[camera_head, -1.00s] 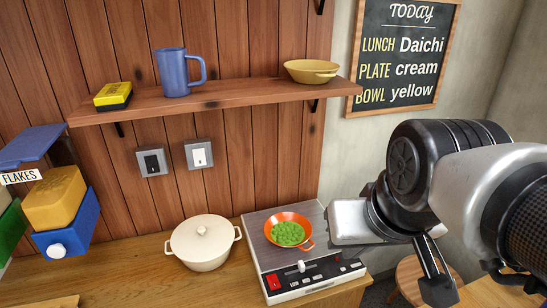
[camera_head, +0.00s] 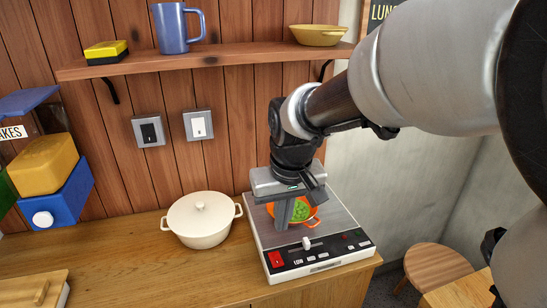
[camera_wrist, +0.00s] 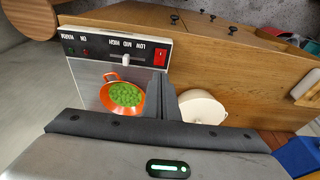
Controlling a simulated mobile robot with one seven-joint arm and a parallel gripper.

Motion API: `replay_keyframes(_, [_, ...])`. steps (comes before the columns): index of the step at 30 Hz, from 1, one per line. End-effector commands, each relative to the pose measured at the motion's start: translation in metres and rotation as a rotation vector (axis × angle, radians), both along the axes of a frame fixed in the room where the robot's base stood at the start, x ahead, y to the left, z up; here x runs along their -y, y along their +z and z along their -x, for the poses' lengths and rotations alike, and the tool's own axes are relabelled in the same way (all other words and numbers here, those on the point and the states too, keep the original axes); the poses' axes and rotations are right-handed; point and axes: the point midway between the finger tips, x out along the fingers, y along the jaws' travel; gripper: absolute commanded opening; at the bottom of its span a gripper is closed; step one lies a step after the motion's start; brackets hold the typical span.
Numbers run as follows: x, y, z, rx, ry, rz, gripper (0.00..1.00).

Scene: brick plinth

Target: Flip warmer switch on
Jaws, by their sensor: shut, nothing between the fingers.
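The warmer (camera_head: 335,215) is a flat grey hotplate with a black front panel on the wooden counter. A red rocker switch (camera_head: 276,260) sits at the panel's left end; it also shows in the wrist view (camera_wrist: 160,54). I cannot tell which way it is tipped. A white slider (camera_head: 306,244) is on the panel, and it shows near MID in the wrist view (camera_wrist: 126,60). My gripper (camera_head: 281,227) is shut and empty, pointing down over the warmer, just behind the red switch and apart from it as far as I can see.
An orange pan (camera_head: 312,222) of green food stands on the warmer, partly hidden by my gripper. A cream lidded pot (camera_head: 200,225) is left of it. A black wall switch (camera_head: 150,131) and a white one (camera_head: 198,124) are under the shelf (camera_head: 220,62).

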Motion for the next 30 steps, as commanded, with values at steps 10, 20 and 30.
replay_keyframes(10, [0.0,-0.012,-0.002,-0.003,-0.001,0.001,0.0])
replay_keyframes(20, [-0.004,-0.079,-0.015,-0.005,0.0,0.003,0.0])
replay_keyframes(30, [-0.004,-0.13,-0.017,-0.003,-0.001,0.001,0.0])
